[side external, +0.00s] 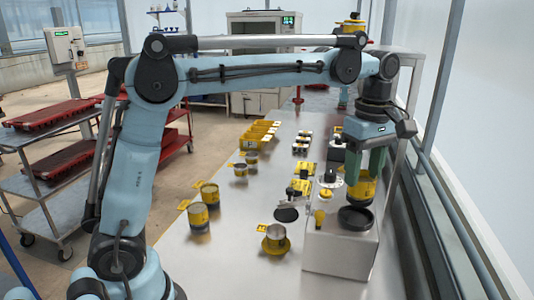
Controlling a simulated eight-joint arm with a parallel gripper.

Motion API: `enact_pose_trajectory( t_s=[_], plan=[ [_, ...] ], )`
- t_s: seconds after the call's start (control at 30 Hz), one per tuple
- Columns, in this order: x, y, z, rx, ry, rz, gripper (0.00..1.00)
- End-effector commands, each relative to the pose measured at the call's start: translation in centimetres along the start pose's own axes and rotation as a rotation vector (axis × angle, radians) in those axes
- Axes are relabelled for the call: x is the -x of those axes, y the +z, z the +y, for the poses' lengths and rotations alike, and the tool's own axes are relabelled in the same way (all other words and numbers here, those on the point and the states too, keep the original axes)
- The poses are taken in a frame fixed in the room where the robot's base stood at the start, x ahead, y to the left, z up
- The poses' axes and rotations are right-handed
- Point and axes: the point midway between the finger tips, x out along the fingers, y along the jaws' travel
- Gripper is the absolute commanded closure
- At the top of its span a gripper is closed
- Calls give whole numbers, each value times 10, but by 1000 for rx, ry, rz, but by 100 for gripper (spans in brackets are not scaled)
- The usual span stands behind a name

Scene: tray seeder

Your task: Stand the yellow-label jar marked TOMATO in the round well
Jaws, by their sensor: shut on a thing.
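My gripper (364,172) is at the right, pointing down, with its green fingers shut on a yellow-labelled jar (362,192). The jar looks upright; its label text is too small to read, and the fingers hide part of its upper half. The black round well (356,219) is on top of a grey block (340,258) near the front right. The jar's bottom is just above the well's far rim in the picture. I cannot tell how much gap lies between them.
Two yellow tins (198,218) stand on the metal bench (225,265) at left. Yellow bins (258,134) stand farther back. A yellow knob (320,216) is close beside the well.

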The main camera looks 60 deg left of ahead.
Motion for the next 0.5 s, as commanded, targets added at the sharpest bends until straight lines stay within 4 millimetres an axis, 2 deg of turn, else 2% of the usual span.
enact_pose_trajectory(
  t_s=[0.5],
  plan=[
    [-42, 0, 0, 0, 0, 0, 80]
  ],
)
